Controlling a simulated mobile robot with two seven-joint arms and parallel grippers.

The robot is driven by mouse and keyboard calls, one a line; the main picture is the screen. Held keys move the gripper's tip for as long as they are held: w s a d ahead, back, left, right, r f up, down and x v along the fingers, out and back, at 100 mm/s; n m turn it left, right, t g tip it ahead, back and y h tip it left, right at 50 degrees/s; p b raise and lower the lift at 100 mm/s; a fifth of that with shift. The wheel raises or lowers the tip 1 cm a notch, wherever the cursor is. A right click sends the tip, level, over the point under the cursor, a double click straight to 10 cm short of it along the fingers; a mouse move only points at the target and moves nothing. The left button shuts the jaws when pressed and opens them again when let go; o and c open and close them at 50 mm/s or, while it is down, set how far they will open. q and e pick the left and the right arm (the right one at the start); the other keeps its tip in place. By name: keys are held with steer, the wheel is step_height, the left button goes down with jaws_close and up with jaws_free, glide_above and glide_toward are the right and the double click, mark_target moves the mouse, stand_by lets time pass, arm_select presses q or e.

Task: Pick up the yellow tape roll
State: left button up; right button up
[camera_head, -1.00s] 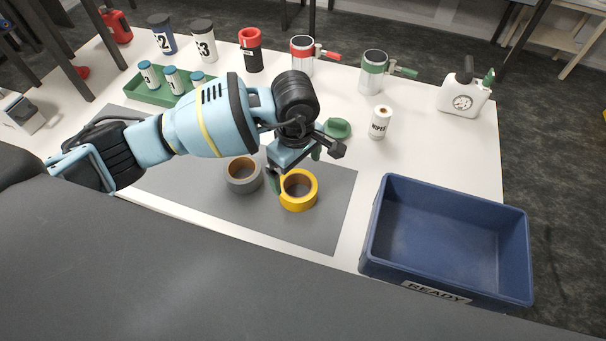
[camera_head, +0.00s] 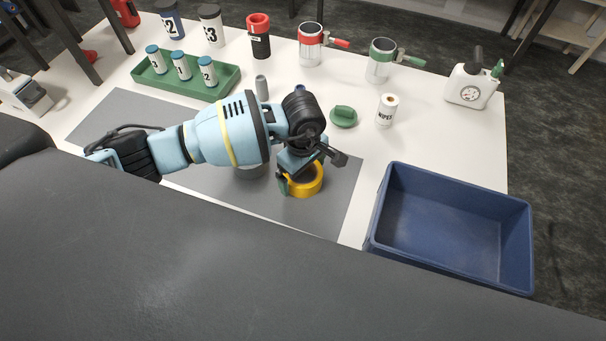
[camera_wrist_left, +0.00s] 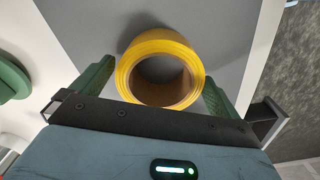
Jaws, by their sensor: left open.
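The yellow tape roll (camera_head: 309,187) lies flat on the grey mat (camera_head: 335,205), partly hidden by my left gripper in the head view. My left gripper (camera_head: 298,180) is open, reaching down over the roll. In the left wrist view the roll (camera_wrist_left: 160,45) lies between the two green fingers of the gripper (camera_wrist_left: 157,85), one on each side. The right finger looks close to the roll; I cannot tell if it touches. My right gripper is not in view.
A grey tape roll (camera_head: 251,173) is mostly hidden behind my left arm. The blue bin (camera_head: 378,205) stands to the right. A green object (camera_head: 344,117) and a wipes roll (camera_head: 387,110) stand behind the gripper. A green tray (camera_head: 222,88) holds labelled jars.

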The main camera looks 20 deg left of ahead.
arm_select(q)
steer(key=shift+f, duration=0.15)
steer(key=c, duration=0.9)
steer(key=shift+r, duration=0.2)
steer(key=shift+r, duration=0.25)
steer(key=r, duration=0.1)
steer(key=s+r, duration=0.1)
steer(key=shift+a+r, duration=0.15)
steer(key=shift+r, duration=0.2)
steer(key=s+a, duration=0.1)
steer(key=s, duration=0.3)
steer(key=s+a+r, duration=0.1)
steer(key=s+a, duration=0.1)
steer(key=s, duration=0.3)
steer(key=s+a, duration=0.2)
steer(key=s, duration=0.3)
steer(key=shift+r, duration=0.2)
